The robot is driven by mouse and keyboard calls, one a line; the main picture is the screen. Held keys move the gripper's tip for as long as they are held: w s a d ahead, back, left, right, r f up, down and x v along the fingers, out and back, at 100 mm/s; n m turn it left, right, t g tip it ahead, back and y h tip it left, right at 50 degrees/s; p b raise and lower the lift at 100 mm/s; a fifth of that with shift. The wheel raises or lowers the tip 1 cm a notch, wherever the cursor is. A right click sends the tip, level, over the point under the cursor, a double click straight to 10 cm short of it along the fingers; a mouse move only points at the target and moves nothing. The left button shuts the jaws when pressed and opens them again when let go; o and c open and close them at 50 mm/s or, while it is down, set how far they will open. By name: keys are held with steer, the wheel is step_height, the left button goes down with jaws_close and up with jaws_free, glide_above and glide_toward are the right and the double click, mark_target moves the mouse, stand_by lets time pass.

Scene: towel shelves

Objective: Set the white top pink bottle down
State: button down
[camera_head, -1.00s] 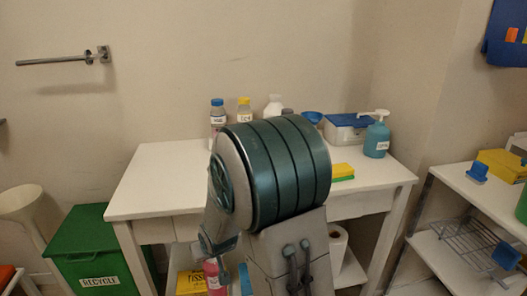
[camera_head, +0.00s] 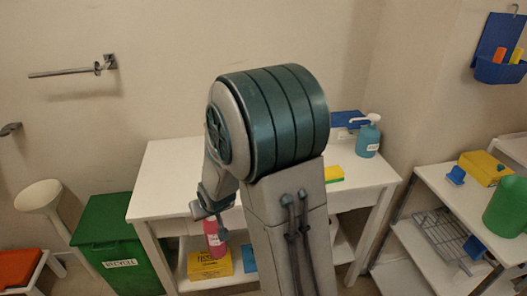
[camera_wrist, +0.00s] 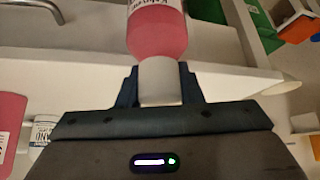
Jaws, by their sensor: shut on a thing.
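The pink bottle (camera_head: 214,241) hangs below my gripper (camera_head: 214,206) in the head view, in front of the white table's front side. In the wrist view the pink bottle (camera_wrist: 158,35) has a white label and a white top (camera_wrist: 160,82). My gripper (camera_wrist: 160,92) is shut on the white top, one finger on each side. The bottle's far end is cut off by the frame edge. In the head view my gripper's fingertips are small and partly hidden.
The white table (camera_head: 165,170) has a lower shelf with a yellow tissue box (camera_head: 208,266) near the bottle. A sponge (camera_head: 334,174) and a blue pump bottle (camera_head: 368,137) stand on top. A green recycle bin (camera_head: 105,240) is left; a white shelf unit (camera_head: 400,258) is right.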

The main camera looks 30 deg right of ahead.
steer(key=shift+b, duration=0.3)
steer(key=s+d+r, duration=0.1)
steer(key=d+r, duration=0.3)
steer(key=r, duration=0.8)
steer(key=d+r, duration=0.5)
steer(key=r, duration=0.8)
steer(key=shift+s+r+m, duration=0.25)
steer(key=shift+s+m, duration=0.05)
steer(key=shift+s, duration=0.1)
